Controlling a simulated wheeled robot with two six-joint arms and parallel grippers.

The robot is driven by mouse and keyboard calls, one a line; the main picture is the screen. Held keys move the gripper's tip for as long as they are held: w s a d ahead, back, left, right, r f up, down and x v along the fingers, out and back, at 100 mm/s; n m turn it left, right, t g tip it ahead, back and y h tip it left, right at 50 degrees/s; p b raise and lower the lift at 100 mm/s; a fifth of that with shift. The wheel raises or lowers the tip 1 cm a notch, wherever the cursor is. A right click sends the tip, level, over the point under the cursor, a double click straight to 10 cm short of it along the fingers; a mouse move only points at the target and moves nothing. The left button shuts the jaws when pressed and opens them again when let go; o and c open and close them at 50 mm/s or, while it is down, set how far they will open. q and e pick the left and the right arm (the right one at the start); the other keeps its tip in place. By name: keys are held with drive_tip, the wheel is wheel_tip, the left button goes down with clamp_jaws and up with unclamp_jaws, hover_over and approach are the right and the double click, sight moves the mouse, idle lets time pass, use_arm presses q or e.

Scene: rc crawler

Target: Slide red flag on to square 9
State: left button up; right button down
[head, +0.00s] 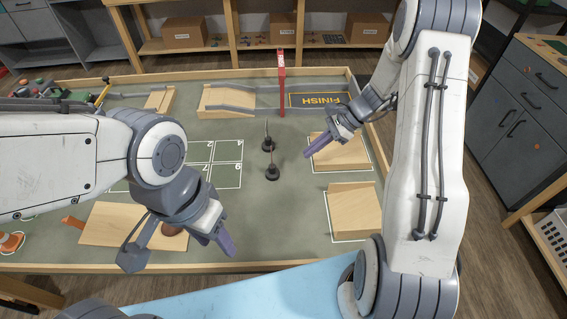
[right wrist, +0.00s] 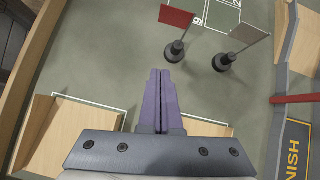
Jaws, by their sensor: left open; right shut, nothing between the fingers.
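The red flag (right wrist: 177,16) stands upright on a black round base (right wrist: 174,52) in the right wrist view. In the head view its base (head: 272,172) is the nearer of two, and the flag is nearly edge-on. It stands on the mat, right of the square that seems marked 9 (head: 228,177) and apart from it. My right gripper (head: 310,153) is shut and empty, to the right of the flag; its fingertips (right wrist: 160,72) point towards the red flag's base without touching. My left gripper (head: 229,250) is open over the near edge of the mat, left of centre.
Wooden ramps (head: 352,208) lie to the right. Bare mat lies between flags and grid.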

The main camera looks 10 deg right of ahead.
sight(276, 171)
drive_tip(key=w+d+f+m+t, duration=0.1)
drive_tip(key=d+f+m, duration=0.2)
drive_tip(key=d, duration=0.1)
drive_tip(key=x, duration=0.4)
drive_tip(key=p+x, duration=0.1)
drive_tip(key=x, duration=0.4)
drive_tip(key=shift+w+a, duration=0.15)
drive_tip(key=shift+a, duration=0.25)
drive_tip(key=a, duration=0.1)
drive_tip(key=w+a+p, duration=0.1)
drive_tip(key=a, duration=0.1)
drive_tip(key=shift+a, duration=0.4)
